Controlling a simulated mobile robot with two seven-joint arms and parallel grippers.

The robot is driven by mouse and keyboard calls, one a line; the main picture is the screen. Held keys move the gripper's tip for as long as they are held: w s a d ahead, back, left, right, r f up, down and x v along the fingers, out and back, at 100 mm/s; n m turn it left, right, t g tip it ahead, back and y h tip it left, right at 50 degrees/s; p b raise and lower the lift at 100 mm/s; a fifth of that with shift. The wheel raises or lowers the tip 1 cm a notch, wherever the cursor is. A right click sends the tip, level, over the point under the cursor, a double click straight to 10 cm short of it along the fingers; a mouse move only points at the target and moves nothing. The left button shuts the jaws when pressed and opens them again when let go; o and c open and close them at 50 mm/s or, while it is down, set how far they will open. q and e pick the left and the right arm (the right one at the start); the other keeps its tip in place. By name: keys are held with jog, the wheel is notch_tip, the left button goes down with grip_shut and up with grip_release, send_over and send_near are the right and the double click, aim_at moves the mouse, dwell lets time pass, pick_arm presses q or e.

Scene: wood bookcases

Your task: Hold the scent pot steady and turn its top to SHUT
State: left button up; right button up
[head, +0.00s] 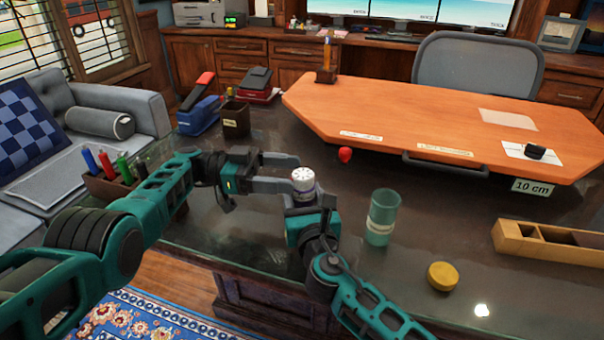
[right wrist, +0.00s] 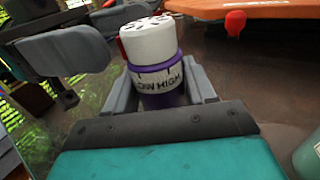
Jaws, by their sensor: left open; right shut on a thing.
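The scent pot (head: 303,180) stands upright on the dark glossy desk in the head view. It has a white top with dark holes and a purple body; in the right wrist view (right wrist: 158,75) its band reads "LOW HIGH", partly cut off, and a red mark shows on the left of the white top. My right gripper (right wrist: 160,98) is shut on the pot's body from the near side. My left gripper (head: 282,174) is open, its fingers level with the top, coming from the left. The word SHUT is not visible to me.
A green cup (head: 382,217) and a yellow disc (head: 443,276) stand to the right. A wooden divided tray (head: 550,244) lies at far right. A pen box (head: 112,183) stands left, behind my left arm. A raised orange board (head: 450,112) and a red knob (head: 345,154) are behind.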

pick_arm(q)
jog(key=shift+a, duration=0.75)
pick_arm(e)
jog(key=o, duration=1.3)
